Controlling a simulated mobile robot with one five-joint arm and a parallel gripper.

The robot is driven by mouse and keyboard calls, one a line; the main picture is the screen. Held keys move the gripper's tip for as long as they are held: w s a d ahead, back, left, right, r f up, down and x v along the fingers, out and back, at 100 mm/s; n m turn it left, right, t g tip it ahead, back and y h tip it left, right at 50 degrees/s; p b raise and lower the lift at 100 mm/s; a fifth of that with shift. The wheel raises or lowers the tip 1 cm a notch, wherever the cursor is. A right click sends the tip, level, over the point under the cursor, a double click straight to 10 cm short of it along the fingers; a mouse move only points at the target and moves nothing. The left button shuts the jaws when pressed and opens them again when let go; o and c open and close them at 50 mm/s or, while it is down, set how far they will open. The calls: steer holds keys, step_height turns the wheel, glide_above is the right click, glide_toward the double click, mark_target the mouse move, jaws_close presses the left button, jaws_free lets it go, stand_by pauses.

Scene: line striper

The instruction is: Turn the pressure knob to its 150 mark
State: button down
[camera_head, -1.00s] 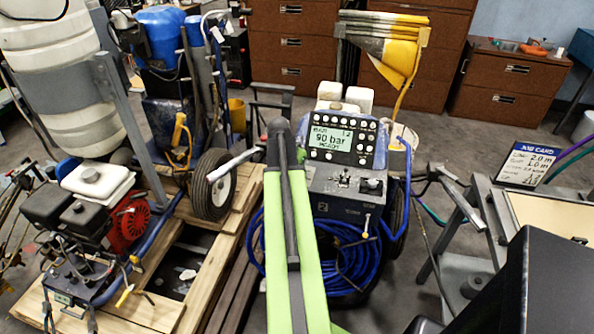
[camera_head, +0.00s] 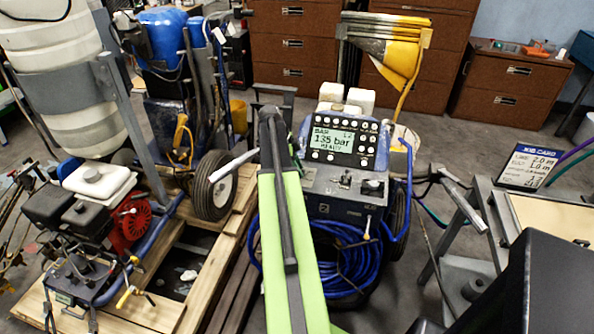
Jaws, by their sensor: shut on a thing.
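The line striper (camera_head: 345,205) stands in the middle with a control box and a lit display (camera_head: 332,140). The display reads 135 bar. I cannot tell which control is the pressure knob, and no 150 mark is legible. My green and black arm reaches up from the bottom and covers the left side of the striper. My gripper's fingers do not show; the arm hides whatever lies behind its dark far end.
A coiled blue hose (camera_head: 345,262) hangs on the striper's front. A job card (camera_head: 531,166) stands on a workbench at the right. A wooden pallet (camera_head: 150,310) with an engine machine is at the left. Brown drawer cabinets (camera_head: 512,85) line the back.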

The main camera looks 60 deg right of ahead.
steer(key=shift+s+d+m+g+y, duration=0.15)
steer(key=shift+m+y, duration=0.1)
steer(key=shift+m, duration=0.55)
steer(key=shift+s+m+g+y, duration=0.15)
steer(key=shift+m+y, duration=0.1)
steer(key=shift+m, duration=0.55)
steer(key=shift+w, duration=0.1)
steer(key=c, duration=1.1)
jaws_free()
steer(key=shift+o, duration=0.2)
steer(key=shift+w, duration=0.1)
steer(key=shift+r, duration=0.1)
